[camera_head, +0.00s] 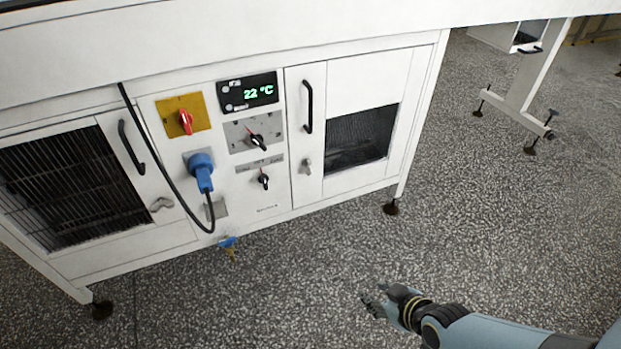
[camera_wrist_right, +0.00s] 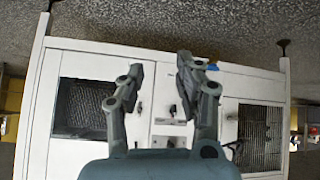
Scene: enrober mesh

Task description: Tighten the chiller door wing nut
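Two small grey fasteners show on the white cabinet's doors in the head view. A wing-shaped nut (camera_head: 160,204) sits tilted below the handle of the left door. A smaller, more upright one (camera_head: 307,166) sits below the handle of the right door. I cannot tell from labels which door is the chiller's. My right gripper (camera_head: 372,300) is empty, in front of the cabinet and low to the right, apart from both nuts. In the right wrist view, its fingers (camera_wrist_right: 160,72) are spread apart, facing the cabinet, which appears upside down. My left gripper is not in view.
The cabinet's middle panel holds a red switch (camera_head: 186,122), a display (camera_head: 248,92) reading 22 °C, two black knobs and a blue plug (camera_head: 201,172) with a hanging black cable. A blue-handled valve (camera_head: 228,243) sticks out below. The speckled floor (camera_head: 490,230) at right is clear.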

